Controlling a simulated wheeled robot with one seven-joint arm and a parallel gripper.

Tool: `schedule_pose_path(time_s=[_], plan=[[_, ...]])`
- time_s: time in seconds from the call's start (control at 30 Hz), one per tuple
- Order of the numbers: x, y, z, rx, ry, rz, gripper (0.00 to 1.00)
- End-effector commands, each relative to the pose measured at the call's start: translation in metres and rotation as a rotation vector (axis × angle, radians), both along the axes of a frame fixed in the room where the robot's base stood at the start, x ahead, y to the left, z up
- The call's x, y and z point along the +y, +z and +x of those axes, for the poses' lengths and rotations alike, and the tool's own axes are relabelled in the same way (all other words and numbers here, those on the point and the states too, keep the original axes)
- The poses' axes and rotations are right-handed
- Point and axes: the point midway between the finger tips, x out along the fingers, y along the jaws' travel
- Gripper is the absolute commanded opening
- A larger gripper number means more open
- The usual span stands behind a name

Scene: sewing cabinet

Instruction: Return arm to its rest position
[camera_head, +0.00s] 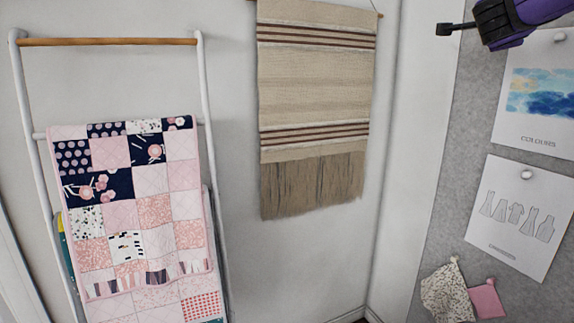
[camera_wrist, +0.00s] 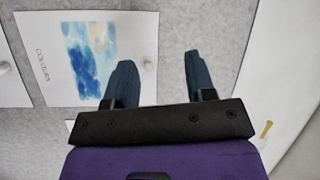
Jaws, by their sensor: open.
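My gripper (camera_wrist: 157,78) shows in the wrist view with its two dark blue fingers apart and nothing between them. Behind the fingers is the grey pinboard, which carries a sheet with a blue watercolour (camera_wrist: 88,55). In the head view, part of my purple and black arm end (camera_head: 512,22) shows at the top right, in front of the grey pinboard (camera_head: 455,150). The fingertips are not clear in that view.
A white ladder rack (camera_head: 204,80) with a patchwork quilt (camera_head: 130,210) stands at the left. A woven hanging (camera_head: 315,90) is on the wall. A garment-sketch sheet (camera_head: 520,215) and fabric swatches (camera_head: 448,295) are on the pinboard.

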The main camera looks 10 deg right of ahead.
Motion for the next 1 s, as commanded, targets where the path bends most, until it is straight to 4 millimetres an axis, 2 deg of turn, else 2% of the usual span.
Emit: schedule_pose_path(time_s=[0.03, 0.1, 0.17, 0.27, 0.4, 0.5, 0.6, 0.73, 0.83, 1.0], plan=[[0.024, -0.005, -0.003, 0.054, 0.106, -0.053, 0.5], [0.058, -0.017, -0.005, 0.146, 0.256, -0.131, 0.5], [0.087, -0.032, -0.012, 0.23, 0.379, -0.197, 0.5], [0.131, -0.065, -0.031, 0.388, 0.575, -0.305, 0.5], [0.182, -0.123, -0.073, 0.636, 0.823, -0.451, 0.5], [0.205, -0.169, -0.113, 0.833, 0.974, -0.549, 0.5], [0.216, -0.213, -0.157, 1.032, 1.096, -0.631, 0.5], [0.216, -0.257, -0.207, 1.262, 1.2, -0.711, 0.5], [0.211, -0.279, -0.234, 1.389, 1.243, -0.745, 0.5], [0.206, -0.293, -0.254, 1.485, 1.268, -0.767, 0.5]])
